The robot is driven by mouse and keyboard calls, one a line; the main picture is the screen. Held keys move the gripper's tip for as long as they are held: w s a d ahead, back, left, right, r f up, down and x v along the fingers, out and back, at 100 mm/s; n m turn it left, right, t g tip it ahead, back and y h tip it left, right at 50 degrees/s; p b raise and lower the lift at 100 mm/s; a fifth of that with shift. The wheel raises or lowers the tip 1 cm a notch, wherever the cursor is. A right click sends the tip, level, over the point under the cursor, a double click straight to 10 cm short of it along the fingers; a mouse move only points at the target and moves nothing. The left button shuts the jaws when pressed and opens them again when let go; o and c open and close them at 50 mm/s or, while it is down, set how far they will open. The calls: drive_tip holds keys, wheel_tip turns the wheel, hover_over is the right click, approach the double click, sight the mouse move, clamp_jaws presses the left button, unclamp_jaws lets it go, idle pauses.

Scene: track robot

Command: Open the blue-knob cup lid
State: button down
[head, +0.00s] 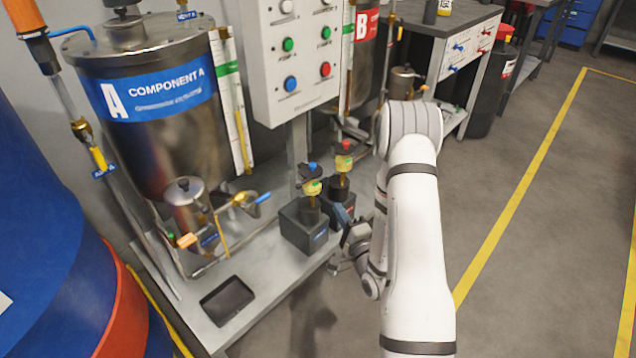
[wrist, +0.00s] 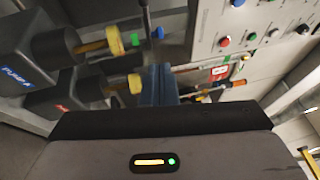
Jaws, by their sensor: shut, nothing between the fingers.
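The blue knob (head: 312,166) sits on a dark lid at the yellow cup (head: 313,188) of the left dark pump box (head: 300,225). I cannot tell whether the lid lies flat or is tilted. In the wrist view, the blue knob (wrist: 158,33) is beyond the yellow cup (wrist: 115,40), which is on its side because the view is turned. My gripper (head: 347,240) is low, at the right of the pump boxes; it also shows in the wrist view (wrist: 161,70). It is shut and empty, apart from the blue knob.
The right pump box (head: 342,210) has a red-knob cup (head: 344,160) close behind the left one. A control panel (head: 295,60) and tank A (head: 150,110) stand behind. A black tray (head: 227,300) lies on the front ledge.

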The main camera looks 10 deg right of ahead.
sight(314, 167)
drive_tip(key=b+x, duration=0.2)
drive_tip(key=x, duration=1.1)
drive_tip(key=shift+w+r, duration=0.2)
drive_tip(key=shift+w, duration=0.15)
